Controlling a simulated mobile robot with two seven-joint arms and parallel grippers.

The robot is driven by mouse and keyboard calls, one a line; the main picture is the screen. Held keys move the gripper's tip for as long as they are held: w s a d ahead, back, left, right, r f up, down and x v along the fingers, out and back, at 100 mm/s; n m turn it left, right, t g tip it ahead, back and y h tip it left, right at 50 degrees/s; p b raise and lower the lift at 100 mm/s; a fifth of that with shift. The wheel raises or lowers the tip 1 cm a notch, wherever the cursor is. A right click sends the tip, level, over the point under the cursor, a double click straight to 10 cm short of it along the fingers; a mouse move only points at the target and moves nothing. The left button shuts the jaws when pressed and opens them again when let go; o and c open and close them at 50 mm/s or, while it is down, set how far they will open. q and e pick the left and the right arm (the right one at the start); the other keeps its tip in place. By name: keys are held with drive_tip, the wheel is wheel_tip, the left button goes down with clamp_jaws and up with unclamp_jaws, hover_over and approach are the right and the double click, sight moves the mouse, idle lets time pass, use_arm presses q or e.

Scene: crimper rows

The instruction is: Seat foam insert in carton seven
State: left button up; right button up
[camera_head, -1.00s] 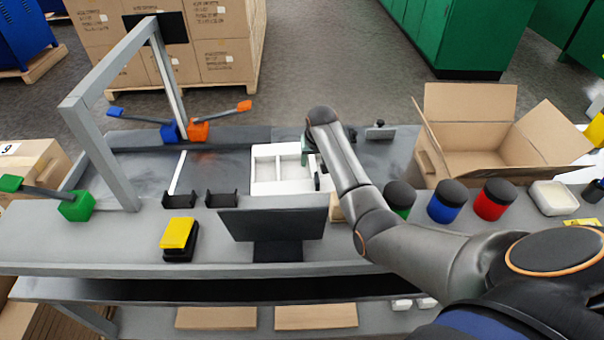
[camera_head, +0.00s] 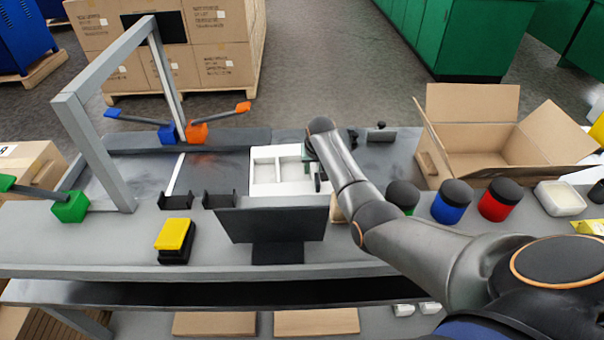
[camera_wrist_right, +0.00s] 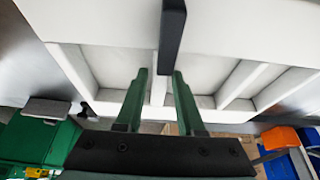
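A white foam tray-like insert (camera_head: 262,187) with raised dividers lies on the bench in the head view, left of my right gripper (camera_head: 309,160). In the right wrist view the white insert (camera_wrist_right: 105,65) fills the upper part. My right gripper's green fingers (camera_wrist_right: 160,73) stand apart there, with a white divider between them and a narrow gap showing. A dark bar (camera_wrist_right: 173,30) crosses the insert just beyond the fingertips. An open cardboard carton (camera_head: 474,160) stands at the right of the bench; I see no number on it. My left gripper is out of view.
Blue (camera_head: 449,207) and red (camera_head: 496,205) jars with black lids and a white tub (camera_head: 558,198) stand before the open carton. A dark panel (camera_head: 272,224) stands in front of the insert. A grey frame (camera_head: 95,150) rises at left, near a yellow-topped block (camera_head: 175,234).

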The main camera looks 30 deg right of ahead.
clamp_jaws()
drive_tip(key=shift+r, duration=0.1)
idle(0.3)
